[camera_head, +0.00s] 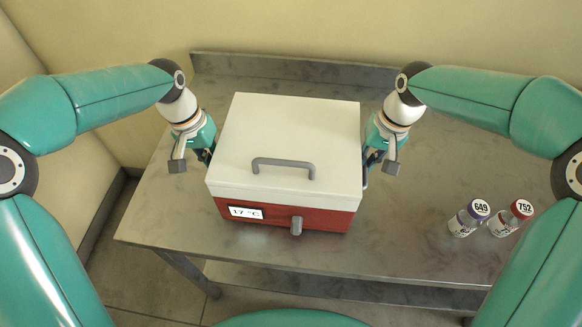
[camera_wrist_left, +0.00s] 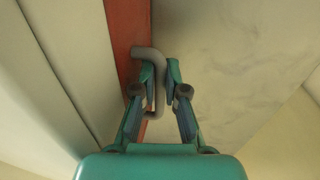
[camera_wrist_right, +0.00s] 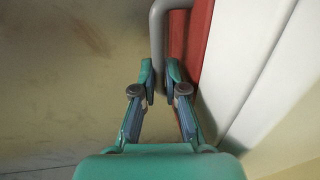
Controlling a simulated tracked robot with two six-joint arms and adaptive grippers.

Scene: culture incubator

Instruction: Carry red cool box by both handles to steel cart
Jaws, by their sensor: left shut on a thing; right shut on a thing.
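The red cool box (camera_head: 268,214) has a white lid with a grey top handle, a front latch and a display reading 17 °C. It appears level over the steel table; I cannot tell whether its base touches. My left gripper (camera_head: 206,157) is at the box's left side, shut on the grey left side handle (camera_wrist_left: 150,53) in the left wrist view. My right gripper (camera_head: 372,160) is at the right side, shut on the grey right side handle (camera_wrist_right: 157,28) in the right wrist view. I cannot make out a separate steel cart.
The steel table (camera_head: 420,165) has a raised back edge near the wall. Two small vials, one with a purple cap marked 649 (camera_head: 470,217) and one with a red cap marked 752 (camera_head: 510,217), stand to the right. The tabletop between box and vials is clear.

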